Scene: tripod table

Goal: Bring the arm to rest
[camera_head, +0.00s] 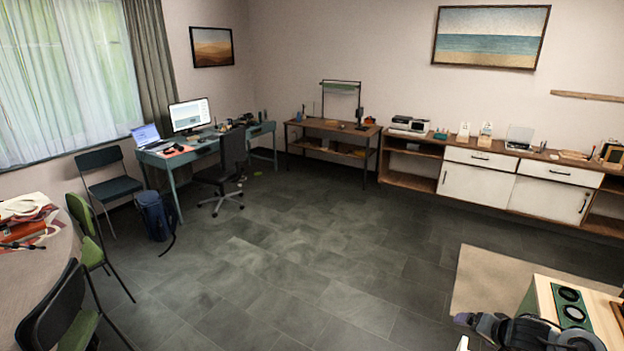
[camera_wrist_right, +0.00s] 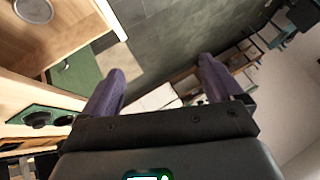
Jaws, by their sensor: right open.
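My right gripper (camera_wrist_right: 162,66) shows in the right wrist view with its two purple fingers spread apart and nothing between them. In the head view my right gripper (camera_head: 464,329) is at the bottom right, beside a light wooden unit (camera_head: 545,297) and partly cut off by the frame's lower edge. The wooden unit also shows at the left of the right wrist view (camera_wrist_right: 75,18), close to the fingers. I cannot tell whether the gripper touches it. My left arm and left gripper are in neither view.
The wooden unit carries a green panel with dark round parts (camera_head: 570,305). A beige rug (camera_head: 490,275) lies beside it. A round table (camera_head: 30,270) with chairs is at left; a desk (camera_head: 200,148) and white-doored sideboard (camera_head: 475,185) stand at the back.

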